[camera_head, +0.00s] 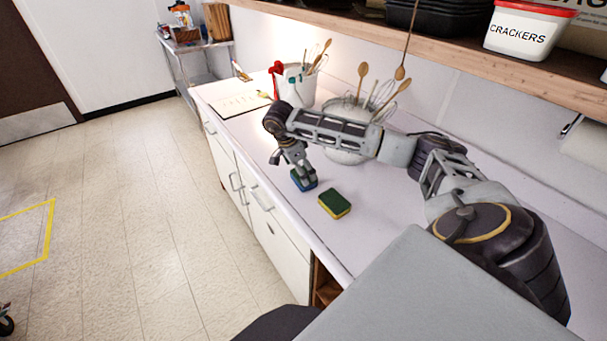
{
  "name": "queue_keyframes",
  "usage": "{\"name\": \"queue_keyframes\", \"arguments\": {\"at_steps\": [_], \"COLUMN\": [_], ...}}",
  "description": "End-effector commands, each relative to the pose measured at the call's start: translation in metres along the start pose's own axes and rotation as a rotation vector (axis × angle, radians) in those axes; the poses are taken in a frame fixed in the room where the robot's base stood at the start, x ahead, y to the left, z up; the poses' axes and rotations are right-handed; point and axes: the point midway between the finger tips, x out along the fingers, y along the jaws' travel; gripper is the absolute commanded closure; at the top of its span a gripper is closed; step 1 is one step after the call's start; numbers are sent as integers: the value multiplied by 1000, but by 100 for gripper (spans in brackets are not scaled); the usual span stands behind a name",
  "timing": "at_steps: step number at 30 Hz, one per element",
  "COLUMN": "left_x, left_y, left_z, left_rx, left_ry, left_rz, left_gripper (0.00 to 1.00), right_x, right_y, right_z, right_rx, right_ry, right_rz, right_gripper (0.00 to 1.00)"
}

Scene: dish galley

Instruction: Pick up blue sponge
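A blue sponge (301,184) lies on the white counter near its front edge. My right gripper (298,174) points down over it from an arm that comes in from the right. Its fingers are at the sponge and cover part of its top. I cannot tell whether they are closed on it. The sponge looks to be resting on the counter. My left gripper is not in view.
A yellow and green sponge (335,204) lies close by, to the right of the blue one. A white utensil pot (347,151) stands behind my forearm, with a white bucket (301,88) of utensils further left. A cutting board (239,104) lies at the far end. A shelf (420,51) overhangs the back.

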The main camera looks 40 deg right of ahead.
Motion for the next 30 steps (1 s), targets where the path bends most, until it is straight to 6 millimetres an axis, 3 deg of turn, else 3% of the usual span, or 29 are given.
{"name": "queue_keyframes", "arguments": {"at_steps": [7,13,22,28,30], "left_x": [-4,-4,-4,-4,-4], "left_y": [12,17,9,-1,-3], "left_z": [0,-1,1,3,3], "left_rx": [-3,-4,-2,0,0], "left_ry": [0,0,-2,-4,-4], "left_rz": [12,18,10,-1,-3], "left_gripper": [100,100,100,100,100], "right_x": [20,22,22,22,22], "right_y": [0,0,0,0,0], "right_z": [0,0,0,0,0], "right_rx": [0,0,0,0,0], "right_ry": [0,0,0,0,0], "right_rz": [0,-1,-1,-1,-1], "right_gripper": [0,0,0,22,24]}}
